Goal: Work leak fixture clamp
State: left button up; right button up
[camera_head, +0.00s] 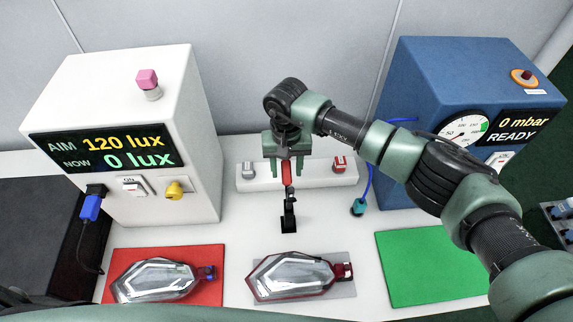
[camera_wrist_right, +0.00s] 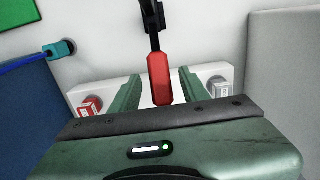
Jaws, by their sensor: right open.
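The leak fixture clamp is a black toggle with a red handle (camera_head: 287,172), standing on a black base (camera_head: 289,222) at the middle of the table. My right gripper (camera_head: 286,172) is open, with its two green fingers on either side of the red handle. In the right wrist view the red handle (camera_wrist_right: 160,78) lies between the fingers, with gaps on both sides. A tail lamp with a red rim (camera_head: 292,276) lies on a grey plate (camera_head: 347,289) in front of the clamp. Another tail lamp (camera_head: 155,279) lies on a red mat (camera_head: 214,262). My left gripper is not in view.
A white strip (camera_head: 322,172) with a grey and a red connector stands behind the clamp. A white lux tester (camera_head: 125,130) reads 0 lux at left. A blue leak tester (camera_head: 455,75) reads 0 mbar READY at right. A blue hose end (camera_head: 358,207) lies nearby. The green mat (camera_head: 430,265) is empty.

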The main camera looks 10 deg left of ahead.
jog(key=shift+s+f, duration=0.1)
jog(key=shift+f, duration=0.05)
grip_shut()
dwell(1.4)
